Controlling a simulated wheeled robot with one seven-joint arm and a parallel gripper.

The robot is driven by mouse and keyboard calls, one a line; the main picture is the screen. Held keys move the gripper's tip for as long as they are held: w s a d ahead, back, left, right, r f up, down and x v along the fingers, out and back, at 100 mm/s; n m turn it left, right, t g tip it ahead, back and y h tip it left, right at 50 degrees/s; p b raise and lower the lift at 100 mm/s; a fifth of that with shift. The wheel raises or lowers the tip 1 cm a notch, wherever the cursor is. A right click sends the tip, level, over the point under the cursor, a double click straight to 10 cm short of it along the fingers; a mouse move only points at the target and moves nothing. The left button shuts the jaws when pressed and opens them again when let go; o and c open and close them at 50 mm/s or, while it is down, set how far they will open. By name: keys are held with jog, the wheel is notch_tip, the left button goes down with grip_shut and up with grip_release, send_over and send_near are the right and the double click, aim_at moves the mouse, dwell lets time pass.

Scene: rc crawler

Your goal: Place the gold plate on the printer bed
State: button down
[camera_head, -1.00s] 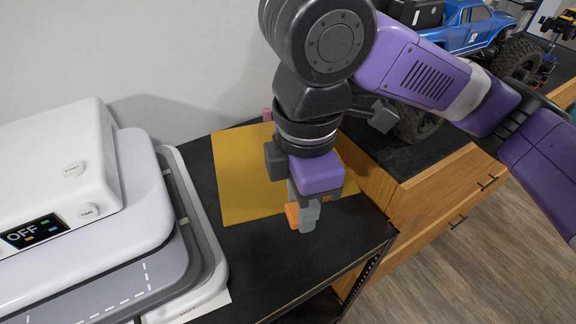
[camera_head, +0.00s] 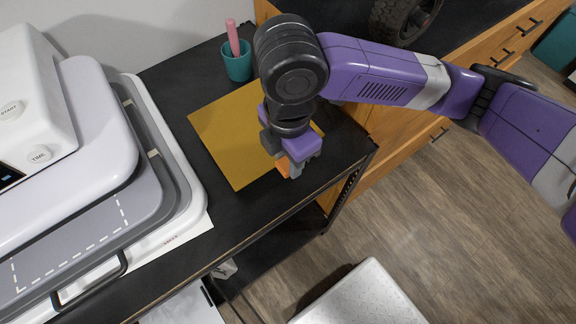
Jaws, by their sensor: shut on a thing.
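The gold plate (camera_head: 225,133) is a flat gold square over the black tabletop, to the right of the white machine. My gripper (camera_head: 290,168) is at the plate's front right edge, pointing down, and is shut on that edge. My wrist and hand cover the plate's right part. I cannot tell whether the plate is raised off the tabletop. I see nothing that is clearly a printer bed.
A white heat press-like machine (camera_head: 100,110) fills the left. A teal cup (camera_head: 238,66) with a pink stick stands behind the plate. The black table (camera_head: 225,240) has bare space in front. A white dotted surface (camera_head: 360,298) is low at the bottom.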

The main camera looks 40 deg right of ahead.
jog(key=shift+f, duration=2.5)
jog(key=shift+f, duration=0.15)
jog(key=c, duration=1)
grip_release()
jog(key=shift+o, duration=0.2)
notch_tip(320, 180, up, 12)
jog(key=shift+r, duration=0.2)
jog(key=shift+a, duration=0.1)
